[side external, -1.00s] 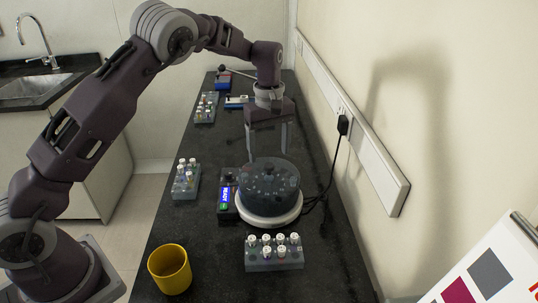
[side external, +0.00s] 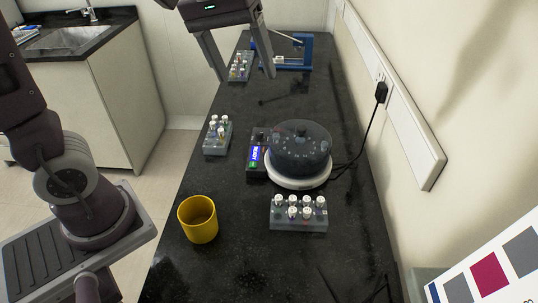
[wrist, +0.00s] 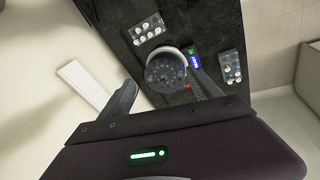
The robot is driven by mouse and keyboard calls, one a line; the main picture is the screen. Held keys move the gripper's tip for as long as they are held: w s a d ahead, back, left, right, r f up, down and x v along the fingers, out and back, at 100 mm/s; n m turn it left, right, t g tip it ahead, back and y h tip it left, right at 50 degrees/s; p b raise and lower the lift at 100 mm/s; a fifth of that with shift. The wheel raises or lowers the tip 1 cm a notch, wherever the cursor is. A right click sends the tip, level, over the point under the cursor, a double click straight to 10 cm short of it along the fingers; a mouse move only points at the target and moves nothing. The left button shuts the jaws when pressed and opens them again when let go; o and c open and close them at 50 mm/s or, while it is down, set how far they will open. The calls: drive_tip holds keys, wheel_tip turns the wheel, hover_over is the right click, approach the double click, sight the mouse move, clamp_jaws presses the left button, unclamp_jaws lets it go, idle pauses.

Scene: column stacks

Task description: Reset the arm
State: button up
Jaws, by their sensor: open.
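My gripper (side external: 240,78) is open and empty, raised above the far part of the bench at the top of the side view. Its two fingers are spread wide, with nothing between them. In the wrist view my gripper (wrist: 165,95) is also open, its fingers either side of the distant round machine. That machine (side external: 300,148) has a dark translucent drum on a white base and stands on the black bench, well below and apart from my gripper. It also shows in the wrist view (wrist: 166,70).
Racks of white-capped vials stand in front of the machine (side external: 298,213), left of it (side external: 217,138) and farther back (side external: 240,68). A yellow cup (side external: 198,219) stands near the front left. A blue frame (side external: 288,52) is at the back. A black cable runs to the wall strip (side external: 405,105).

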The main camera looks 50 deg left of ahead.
drive_tip(key=s+f+m+t, duration=0.1)
drive_tip(key=s+m, duration=0.2)
drive_tip(key=s, duration=0.5)
drive_tip(key=s+f+m+t+y, duration=0.1)
drive_tip(key=s+f+m, duration=0.1)
drive_tip(key=s, duration=0.6)
drive_tip(key=shift+s+d+m, duration=0.15)
drive_tip(key=shift+d+m, duration=0.2)
drive_tip(key=shift+m, duration=0.25)
